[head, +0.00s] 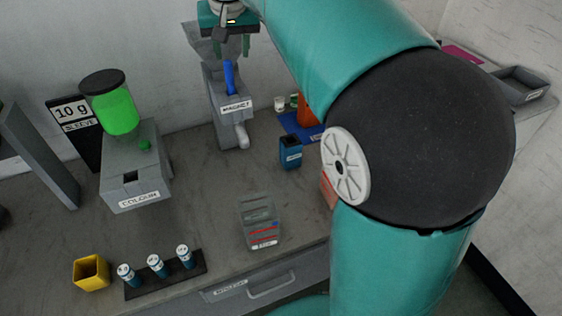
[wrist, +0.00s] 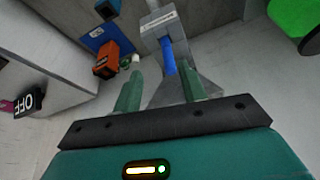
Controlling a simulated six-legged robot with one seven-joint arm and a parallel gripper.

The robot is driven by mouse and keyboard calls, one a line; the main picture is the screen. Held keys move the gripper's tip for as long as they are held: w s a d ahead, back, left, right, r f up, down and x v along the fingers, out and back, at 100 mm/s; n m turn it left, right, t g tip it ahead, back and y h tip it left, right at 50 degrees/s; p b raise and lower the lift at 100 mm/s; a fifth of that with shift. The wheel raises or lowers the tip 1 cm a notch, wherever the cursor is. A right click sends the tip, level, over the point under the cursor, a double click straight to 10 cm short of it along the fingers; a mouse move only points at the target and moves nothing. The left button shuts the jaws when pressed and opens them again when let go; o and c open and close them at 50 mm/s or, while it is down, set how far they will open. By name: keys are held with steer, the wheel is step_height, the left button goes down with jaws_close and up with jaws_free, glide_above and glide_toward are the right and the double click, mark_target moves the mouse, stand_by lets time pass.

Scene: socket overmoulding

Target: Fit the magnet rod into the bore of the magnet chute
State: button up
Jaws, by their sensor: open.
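The grey magnet chute (head: 213,90), labelled MAGNET, stands against the back wall with a pale spout at its foot. The blue magnet rod (head: 229,77) stands nearly upright at the chute, its lower end just above the label. I cannot tell how deep it sits in the bore. My gripper (head: 234,54) is above the rod's top end, fingers pointing down. In the wrist view my gripper (wrist: 159,71) is open, and the rod (wrist: 168,58) shows beyond the fingers, between their lines, apart from both. The chute (wrist: 153,35) lies behind it.
Left of the chute stands the grey COLOUR dispenser (head: 137,175) with a green container. Right of it are a blue box (head: 290,152) and a blue mat (head: 291,122) bearing an orange object. A grey device (head: 260,220) is in front. My arm hides the right side.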

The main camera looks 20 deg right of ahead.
steer(key=s+f, duration=0.4)
steer(key=s, duration=0.5)
steer(key=s+f+n, duration=0.1)
steer(key=s+f, duration=0.4)
steer(key=s, duration=0.5)
steer(key=s+f+n+t, duration=0.1)
steer(key=s+f, duration=0.4)
steer(key=s, duration=0.4)
steer(key=shift+s+f+y, duration=0.15)
steer(key=shift+y, duration=0.25)
